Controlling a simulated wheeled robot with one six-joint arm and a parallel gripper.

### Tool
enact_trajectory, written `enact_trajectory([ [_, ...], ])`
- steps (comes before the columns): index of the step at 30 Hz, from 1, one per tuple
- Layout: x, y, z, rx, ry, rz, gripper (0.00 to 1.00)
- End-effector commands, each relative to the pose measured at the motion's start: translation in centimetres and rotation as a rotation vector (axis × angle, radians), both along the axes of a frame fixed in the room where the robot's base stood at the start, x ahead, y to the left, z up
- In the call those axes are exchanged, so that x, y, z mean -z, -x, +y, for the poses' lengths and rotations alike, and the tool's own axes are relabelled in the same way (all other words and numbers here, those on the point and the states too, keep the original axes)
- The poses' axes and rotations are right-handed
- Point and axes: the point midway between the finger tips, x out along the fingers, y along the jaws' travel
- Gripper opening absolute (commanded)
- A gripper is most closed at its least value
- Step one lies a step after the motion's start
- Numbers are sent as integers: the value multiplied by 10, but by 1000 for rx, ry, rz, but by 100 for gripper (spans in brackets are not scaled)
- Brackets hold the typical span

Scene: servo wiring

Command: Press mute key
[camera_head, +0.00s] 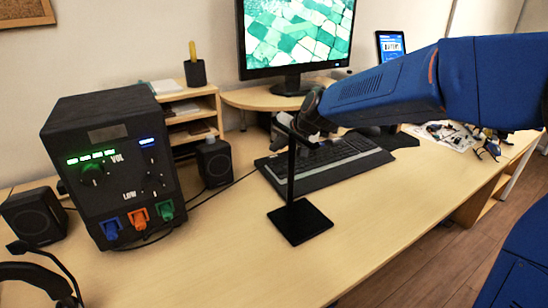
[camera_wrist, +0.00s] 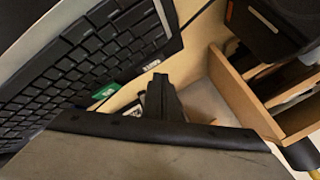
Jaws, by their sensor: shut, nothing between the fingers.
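The black keyboard (camera_head: 330,168) lies on the desk below my arm. In the wrist view the keyboard (camera_wrist: 75,65) fills the upper left, with its end at the right. A small pale label (camera_wrist: 152,65) shows near that end; I cannot read it, and I cannot tell which key is mute. My gripper (camera_head: 279,127) is above the keyboard's left end, partly hidden behind a stand's top bar. In the wrist view my gripper (camera_wrist: 161,85) is shut and empty, its tips beside the keyboard's end. Contact with a key cannot be made out.
A black headphone stand (camera_head: 291,180) rises in front of the keyboard, close to my gripper. A monitor (camera_head: 296,38), a small speaker (camera_head: 214,163) and a wooden shelf (camera_head: 190,92) stand behind. A black control box (camera_head: 112,160) is at left.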

Motion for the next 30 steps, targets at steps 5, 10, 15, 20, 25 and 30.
enact_trajectory([
  [5, 5, 0, 0, 0, 0, 1, 0],
  [10, 9, 0, 0, 1, 1, 0, 0],
  [15, 8, 0, 0, 0, 0, 0, 0],
  [20, 8, 0, 0, 0, 0, 0, 0],
  [25, 10, 0, 0, 0, 0, 0, 0],
  [30, 11, 0, 0, 0, 0, 1, 0],
])
